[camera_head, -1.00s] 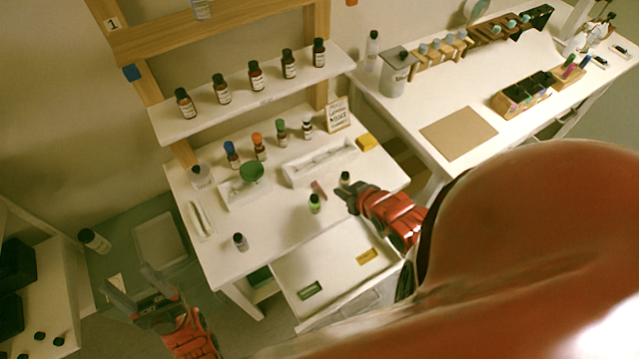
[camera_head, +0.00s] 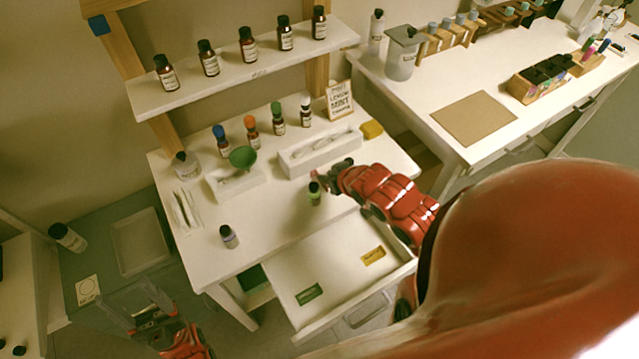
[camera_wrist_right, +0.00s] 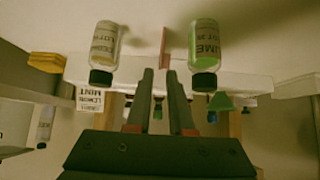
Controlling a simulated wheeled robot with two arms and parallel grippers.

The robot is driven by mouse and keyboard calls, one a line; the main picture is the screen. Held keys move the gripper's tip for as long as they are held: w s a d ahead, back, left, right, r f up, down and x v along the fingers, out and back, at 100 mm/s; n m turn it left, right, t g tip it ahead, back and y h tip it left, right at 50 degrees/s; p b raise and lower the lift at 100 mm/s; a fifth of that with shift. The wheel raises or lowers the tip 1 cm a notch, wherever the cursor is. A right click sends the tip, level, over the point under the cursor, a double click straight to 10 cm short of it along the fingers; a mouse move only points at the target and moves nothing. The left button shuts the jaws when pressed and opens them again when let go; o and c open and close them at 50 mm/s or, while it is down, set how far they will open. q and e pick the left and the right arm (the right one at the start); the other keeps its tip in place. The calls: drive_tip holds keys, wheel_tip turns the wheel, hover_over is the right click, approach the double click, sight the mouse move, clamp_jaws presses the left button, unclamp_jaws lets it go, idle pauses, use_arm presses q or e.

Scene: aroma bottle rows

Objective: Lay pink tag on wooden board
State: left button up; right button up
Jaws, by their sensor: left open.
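The pink tag (camera_wrist_right: 164,47) stands out just beyond the fingertips in the right wrist view, between two small bottles. The wooden board (camera_head: 473,119) lies flat and bare on the white table at the right. My left gripper (camera_head: 130,298) is open and empty, low at the left, away from the desk.
The other small bottle (camera_wrist_right: 104,45) stands beside the tag. A white tray (camera_head: 320,152), a green funnel (camera_head: 243,157) and capped bottles stand behind on the desk. An open drawer (camera_head: 335,275) juts out in front. A grey canister (camera_head: 402,55) stands behind the board.

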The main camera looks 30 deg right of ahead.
drive_tip(key=shift+s+f+p+x, duration=0.15)
drive_tip(key=shift+p+x, duration=0.05)
drive_tip(key=shift+x, duration=0.85)
drive_tip(key=shift+s+f+p+x, duration=0.15)
drive_tip(key=shift+x, duration=1.7)
clamp_jaws()
